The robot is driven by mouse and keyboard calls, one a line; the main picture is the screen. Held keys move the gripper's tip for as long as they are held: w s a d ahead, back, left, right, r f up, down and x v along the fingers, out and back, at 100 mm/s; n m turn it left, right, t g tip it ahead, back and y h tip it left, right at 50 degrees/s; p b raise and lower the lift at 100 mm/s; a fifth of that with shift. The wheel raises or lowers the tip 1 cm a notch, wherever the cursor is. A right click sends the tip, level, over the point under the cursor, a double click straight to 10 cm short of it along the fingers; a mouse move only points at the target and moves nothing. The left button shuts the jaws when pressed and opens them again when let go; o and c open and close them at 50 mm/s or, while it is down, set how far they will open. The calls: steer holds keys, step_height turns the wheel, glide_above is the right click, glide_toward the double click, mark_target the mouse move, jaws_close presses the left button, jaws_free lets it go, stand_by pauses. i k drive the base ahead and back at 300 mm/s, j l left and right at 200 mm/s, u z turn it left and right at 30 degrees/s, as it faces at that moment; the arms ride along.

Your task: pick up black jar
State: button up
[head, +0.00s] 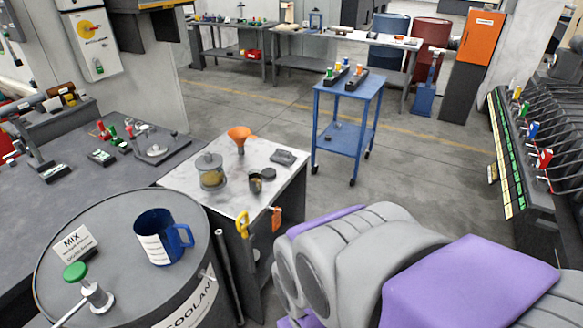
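A small black jar (255,183) stands near the front right of a pale marble-topped table. Some brownish contents seem to show at its top, but it is too small to be sure. A round dark lid-like disc (268,174) lies just right of it. My gripper's fingertips are not in view; only grey and purple parts of my own body fill the lower right.
An orange funnel (240,139) and dark block (283,157) share the marble tabletop (190,182). A coolant barrel (120,290) with a blue jug (164,238) stands front left. A blue cart (345,115) stands behind. Open floor lies right of it.

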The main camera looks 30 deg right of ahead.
mark_target(255, 181)
steer(key=z, duration=0.3)
steer(key=u, duration=3.15)
steer(key=z, duration=3.15)
steer(key=i+l+z, duration=0.15)
steer(key=i+l, duration=0.15)
steer(key=i, duration=0.1)
